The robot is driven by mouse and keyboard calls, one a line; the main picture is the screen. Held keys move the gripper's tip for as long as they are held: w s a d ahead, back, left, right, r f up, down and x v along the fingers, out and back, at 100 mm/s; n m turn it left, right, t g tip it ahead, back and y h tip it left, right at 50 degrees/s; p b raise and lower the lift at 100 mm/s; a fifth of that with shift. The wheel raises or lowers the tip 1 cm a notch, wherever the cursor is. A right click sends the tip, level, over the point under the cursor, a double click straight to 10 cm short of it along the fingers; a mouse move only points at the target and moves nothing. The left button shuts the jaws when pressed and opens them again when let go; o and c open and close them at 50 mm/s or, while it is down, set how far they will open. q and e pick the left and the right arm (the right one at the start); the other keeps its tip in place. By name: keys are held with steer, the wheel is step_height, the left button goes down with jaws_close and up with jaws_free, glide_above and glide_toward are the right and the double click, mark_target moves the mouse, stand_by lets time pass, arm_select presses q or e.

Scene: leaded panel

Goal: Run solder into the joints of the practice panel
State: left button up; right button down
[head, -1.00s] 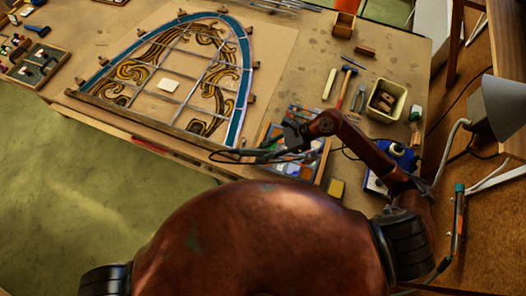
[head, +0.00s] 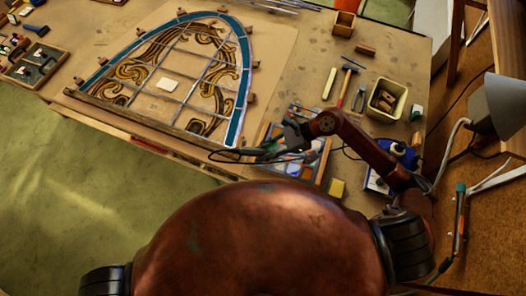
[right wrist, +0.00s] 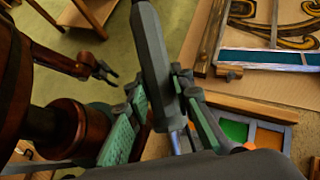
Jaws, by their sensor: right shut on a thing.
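The practice panel (head: 236,112), an arched leaded panel with a blue border and amber scrollwork, lies flat on the board on the bench. Its blue edge also shows at the upper right of the right wrist view (right wrist: 268,57). My right gripper (head: 268,148) is over the glass tray, just outside the panel's lower right corner. It is shut on a dark grey tool handle (right wrist: 150,50), seemingly the soldering iron, with a black cable. The tool's tip is not clear. My left gripper (right wrist: 105,72) shows small in the right wrist view, open and empty.
The tray of coloured glass (head: 322,160) lies under my right gripper. A grey lamp (head: 497,105) stands at the right.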

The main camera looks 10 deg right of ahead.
mark_target(254, 150)
steer(key=shift+f, duration=0.2)
steer(key=shift+f+b, duration=0.1)
steer(key=shift+b, duration=0.55)
stand_by(1.4)
stand_by(1.1)
steer(key=shift+r, duration=0.65)
steer(key=shift+r+p, duration=0.9)
steer(key=shift+r, duration=1.5)
